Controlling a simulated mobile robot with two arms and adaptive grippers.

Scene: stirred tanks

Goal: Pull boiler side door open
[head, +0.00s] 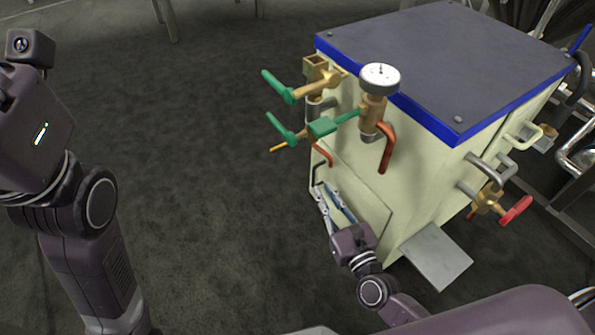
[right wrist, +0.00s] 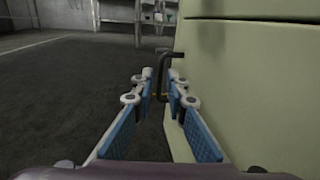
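The boiler (head: 438,165) is a cream box with a dark, blue-edged top. Its side door (head: 358,184) is a cream panel low on the left-facing side and looks flush with the wall. A thin black bent handle (head: 315,172) sits at the door's left edge; it also shows in the right wrist view (right wrist: 160,75). My right gripper (head: 326,190) is at this handle, fingers pointing along the wall. In the right wrist view the blue-padded fingers (right wrist: 158,77) are apart, with the handle between or just beyond their tips; contact cannot be told. My left gripper is out of view.
Green-handled valves (head: 300,88), a gauge (head: 380,78) and a copper-coloured pipe (head: 386,148) stick out above the door. A red-handled valve (head: 515,210) and a grey plate (head: 437,255) are at the right. Dark floor left of the boiler is clear.

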